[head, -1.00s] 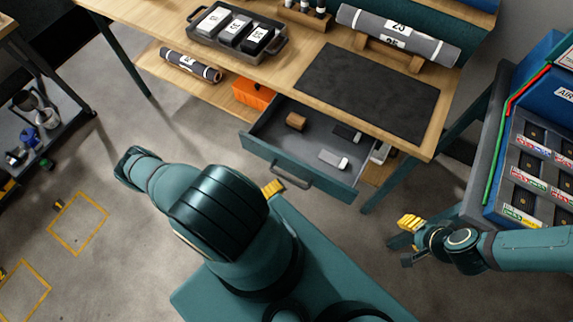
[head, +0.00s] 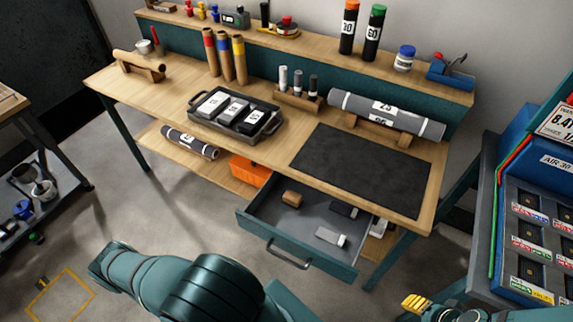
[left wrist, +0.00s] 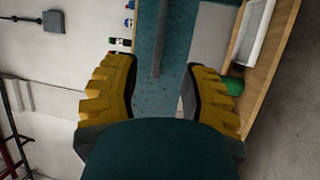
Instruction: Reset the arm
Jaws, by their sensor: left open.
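My left gripper (left wrist: 160,78) is open and empty in the left wrist view, its two yellow fingers spread apart. Between and beyond them show a teal panel, a wooden edge and a pale wall. In the head view my left arm (head: 160,280) lies along the bottom left, and its gripper is hidden or out of frame. My right gripper (head: 416,303) shows only as yellow finger parts at the bottom edge, right of the open drawer. Its opening cannot be made out. A grey roll (head: 350,103) rests on a wooden stand on the bench. Another grey roll (head: 185,141) lies on the lower shelf.
The workbench (head: 130,88) holds a black tray (head: 271,127) and a dark mat (head: 360,170). A drawer (head: 300,250) stands pulled out, with small blocks inside. A blue cabinet (head: 510,175) stands at the right. Floor is clear left of the drawer.

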